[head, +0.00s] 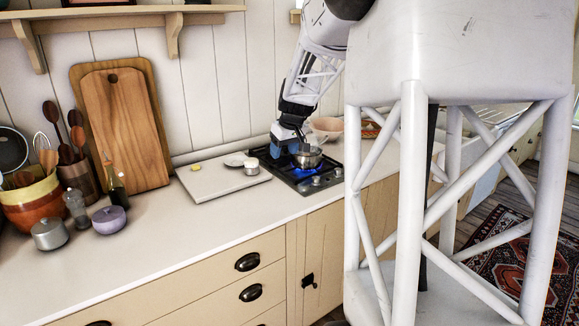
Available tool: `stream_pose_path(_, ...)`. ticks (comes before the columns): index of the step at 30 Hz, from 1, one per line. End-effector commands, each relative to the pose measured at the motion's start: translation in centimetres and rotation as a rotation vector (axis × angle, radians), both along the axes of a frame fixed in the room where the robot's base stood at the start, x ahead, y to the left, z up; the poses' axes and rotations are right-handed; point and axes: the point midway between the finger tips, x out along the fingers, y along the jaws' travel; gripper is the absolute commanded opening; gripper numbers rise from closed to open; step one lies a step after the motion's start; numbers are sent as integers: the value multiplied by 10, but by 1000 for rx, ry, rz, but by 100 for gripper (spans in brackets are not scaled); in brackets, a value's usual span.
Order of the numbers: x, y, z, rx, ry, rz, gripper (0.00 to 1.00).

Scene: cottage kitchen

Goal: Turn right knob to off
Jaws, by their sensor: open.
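A dark two-knob hob (295,184) is set in the white worktop. Its right knob (338,171) and left knob (317,181) are small, pale and on the front edge; their turn angle is too small to read. A metal pan (308,157) sits on the hob, with a blue glow under and in front of it. My gripper (293,151), with blue parts, is open and just behind and left of the pan, apart from the knobs. Its fingertips are small and partly hidden, and I cannot tell whether they touch the pan.
A white board (215,184) with a small white pot (251,167) and plate lies left of the hob. A pink bowl (326,126) stands behind it. My white frame blocks the right side. Clear worktop (150,240) lies front left.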

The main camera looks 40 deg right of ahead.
Motion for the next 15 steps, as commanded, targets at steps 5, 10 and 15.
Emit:
stream_pose_path(5, 23, -56, -17, 0, -11, -5, 59)
stream_pose_path(10, 40, -109, -35, -3, -24, -6, 59)
stream_pose_path(15, 52, -164, -55, -9, -38, -8, 59)
